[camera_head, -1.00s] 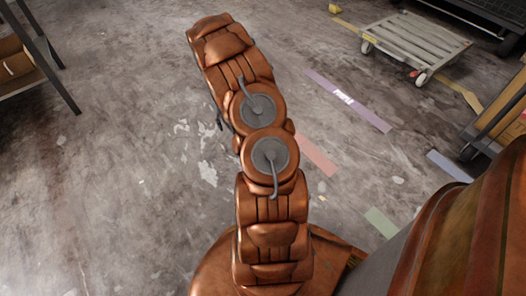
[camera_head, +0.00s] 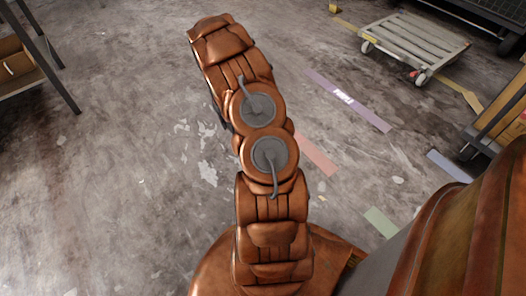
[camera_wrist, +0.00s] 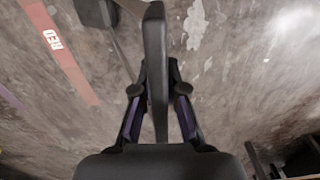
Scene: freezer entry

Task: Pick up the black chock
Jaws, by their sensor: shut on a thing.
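In the wrist view, my gripper (camera_wrist: 159,88) has its two dark fingers on either side of a narrow black piece, which I take to be the black chock (camera_wrist: 155,45). The fingers are shut on it. The chock stands long and upright in the picture, reaching from near the top edge down between the fingers. Its far side is hidden. In the head view, my arm covers the gripper and the chock.
A flat wheeled cart (camera_head: 413,45) stands at the upper right, with a shelf rack (camera_head: 45,62) at the upper left. Coloured tape strips (camera_head: 347,100) mark the grey floor (camera_head: 110,190). The floor left of my arm is clear.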

